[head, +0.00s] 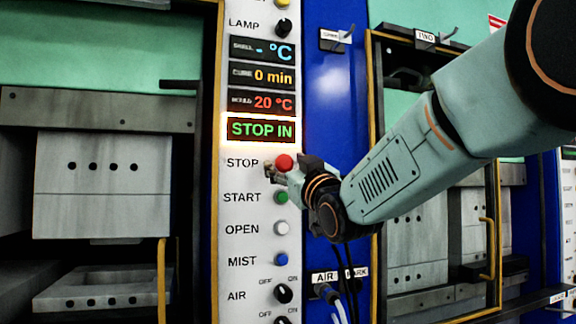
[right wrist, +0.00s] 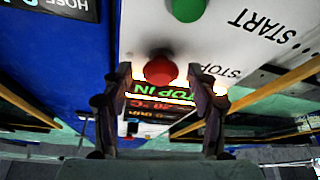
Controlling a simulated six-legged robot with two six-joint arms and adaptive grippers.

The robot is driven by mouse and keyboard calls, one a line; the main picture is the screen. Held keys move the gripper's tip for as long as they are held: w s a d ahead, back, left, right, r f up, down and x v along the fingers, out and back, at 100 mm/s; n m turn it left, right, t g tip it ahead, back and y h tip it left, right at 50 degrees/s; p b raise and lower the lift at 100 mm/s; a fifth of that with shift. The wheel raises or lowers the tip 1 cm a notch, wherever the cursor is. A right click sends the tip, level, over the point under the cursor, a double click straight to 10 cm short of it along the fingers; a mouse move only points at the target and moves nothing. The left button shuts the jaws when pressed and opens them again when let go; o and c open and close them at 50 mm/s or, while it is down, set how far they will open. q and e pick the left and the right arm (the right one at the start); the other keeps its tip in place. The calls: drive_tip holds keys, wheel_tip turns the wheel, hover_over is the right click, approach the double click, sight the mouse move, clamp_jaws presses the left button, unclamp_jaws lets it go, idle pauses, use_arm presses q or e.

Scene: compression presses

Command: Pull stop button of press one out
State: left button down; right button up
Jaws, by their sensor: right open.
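The red stop button (head: 284,162) sits on the white control panel (head: 240,212) of the press, beside the label STOP. The display (head: 261,130) above it reads STOP IN in green. My right gripper (head: 272,173) is at the button in the head view, its fingertips close to it and partly covering its lower edge. In the right wrist view the red button (right wrist: 161,70) lies between the tips of my open right gripper (right wrist: 163,75), with a gap seen on each side. Whether a finger touches it cannot be told. My left gripper is not in view.
Below are the green start button (head: 281,197), the white open button (head: 281,228) and the blue mist button (head: 281,258). A lamp knob (head: 283,28) is above the displays. The press platens (head: 103,185) stand left. Hoses (head: 338,303) hang at the AIR label.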

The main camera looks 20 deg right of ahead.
drive_tip(key=shift+a, duration=0.1)
drive_tip(key=shift+s+r, duration=0.1)
drive_tip(key=shift+s, duration=0.1)
drive_tip(key=c, duration=0.5)
clamp_jaws()
